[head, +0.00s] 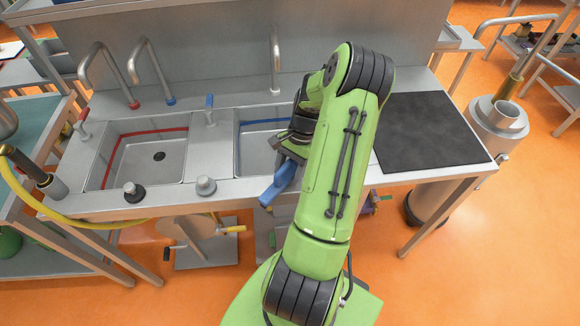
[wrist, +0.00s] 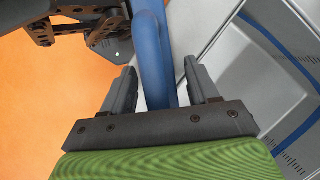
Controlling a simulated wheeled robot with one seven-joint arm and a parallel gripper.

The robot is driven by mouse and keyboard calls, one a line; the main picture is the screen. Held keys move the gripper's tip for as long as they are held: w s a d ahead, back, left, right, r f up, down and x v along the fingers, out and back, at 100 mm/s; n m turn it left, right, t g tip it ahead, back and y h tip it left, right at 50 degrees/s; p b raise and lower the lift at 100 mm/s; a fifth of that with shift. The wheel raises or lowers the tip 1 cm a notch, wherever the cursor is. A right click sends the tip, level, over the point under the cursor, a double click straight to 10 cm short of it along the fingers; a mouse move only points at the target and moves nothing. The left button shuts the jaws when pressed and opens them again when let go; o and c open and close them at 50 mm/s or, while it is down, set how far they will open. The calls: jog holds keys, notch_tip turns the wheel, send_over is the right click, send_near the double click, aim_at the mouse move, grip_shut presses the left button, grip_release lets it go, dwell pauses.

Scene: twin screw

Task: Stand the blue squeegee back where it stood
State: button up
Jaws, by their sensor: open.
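The blue squeegee (head: 278,184) shows in the head view at the front edge of the sink counter, just left of my green arm. It looks tilted there, and the arm hides part of it. In the wrist view its blue handle (wrist: 152,45) runs between the two fingers of my gripper (wrist: 160,72). The fingers are apart, with a gap visible on the right side of the handle. In the head view my gripper is mostly hidden behind my arm. I cannot tell what the squeegee's lower end rests on.
A sink basin with a red stripe (head: 150,160) is at the left, and one with a blue stripe (head: 248,150) is beside my gripper. A black mat (head: 428,130) covers the counter's right end. Taps (head: 275,65) rise behind. A yellow hose (head: 60,216) hangs at the left.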

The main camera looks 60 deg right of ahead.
jog(key=p+v, duration=0.2)
jog(key=v, duration=1)
jog(key=w+a+r+n+h, duration=0.3)
jog(key=w+a+r+n, duration=0.2)
jog(key=a+r, duration=0.35)
jog(key=a+r+n+h, duration=0.2)
jog(key=a+r+n, duration=0.3)
jog(key=a, duration=0.7)
jog(key=s+a+r+n+t, duration=0.1)
jog(key=s+a+n+t, duration=0.4)
jog(key=s+a+n, duration=0.3)
jog(key=s+a, duration=0.2)
jog(key=a, duration=0.1)
jog(key=shift+a+r+n+b, duration=0.25)
jog(key=shift+r+n+b, duration=0.05)
jog(key=shift+n, duration=0.1)
jog(key=shift+a, duration=0.1)
